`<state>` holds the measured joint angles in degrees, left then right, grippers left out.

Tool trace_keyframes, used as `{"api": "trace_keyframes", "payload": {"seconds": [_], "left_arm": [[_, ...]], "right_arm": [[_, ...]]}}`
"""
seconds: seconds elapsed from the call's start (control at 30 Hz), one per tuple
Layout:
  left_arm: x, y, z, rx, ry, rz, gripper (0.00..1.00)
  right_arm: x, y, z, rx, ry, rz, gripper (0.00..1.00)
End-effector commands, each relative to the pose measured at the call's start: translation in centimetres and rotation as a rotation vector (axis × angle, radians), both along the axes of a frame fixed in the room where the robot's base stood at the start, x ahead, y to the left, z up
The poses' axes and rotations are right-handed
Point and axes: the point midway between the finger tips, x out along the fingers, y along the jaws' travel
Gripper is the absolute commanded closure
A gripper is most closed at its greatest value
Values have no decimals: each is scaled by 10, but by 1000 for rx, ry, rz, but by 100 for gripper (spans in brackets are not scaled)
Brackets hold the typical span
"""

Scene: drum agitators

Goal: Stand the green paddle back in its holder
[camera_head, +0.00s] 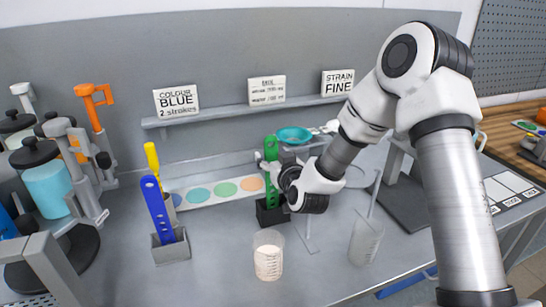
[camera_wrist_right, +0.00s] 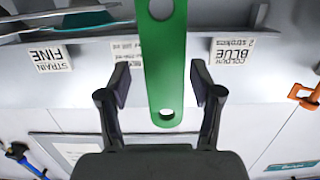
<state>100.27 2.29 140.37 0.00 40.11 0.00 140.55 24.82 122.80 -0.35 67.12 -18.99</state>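The green paddle (camera_head: 271,148) is upright near the middle of the bench in the head view. Its lower part appears to go down into a small black holder (camera_head: 268,216), though my gripper hides part of it. In the right wrist view the green paddle (camera_wrist_right: 163,65), with a hole near its end, lies between my two fingers. My right gripper (camera_wrist_right: 161,85) is open around it, with a gap on both sides. In the head view my right gripper (camera_head: 284,178) is at the paddle, above the holder. My left gripper is not in view.
A beaker of pale liquid (camera_head: 268,256) is in front, another beaker (camera_head: 366,240) at right. Pump containers (camera_head: 47,185) crowd the far left. A sign shelf (camera_head: 225,112) runs behind.

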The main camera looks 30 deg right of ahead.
Motion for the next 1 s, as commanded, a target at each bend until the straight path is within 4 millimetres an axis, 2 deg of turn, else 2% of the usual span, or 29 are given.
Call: {"api": "trace_keyframes", "payload": {"seconds": [0.17,0.27,0.5,0.6,1.0], "left_arm": [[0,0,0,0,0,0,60],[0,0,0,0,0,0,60],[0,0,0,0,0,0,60],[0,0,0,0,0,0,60],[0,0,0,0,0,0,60]], "right_arm": [[-1,0,0,0,1,0,35],[-9,2,0,3,2,0,35],[-54,13,7,3,2,1,35],[-68,16,9,3,1,1,35],[-72,17,9,0,0,0,35]]}}
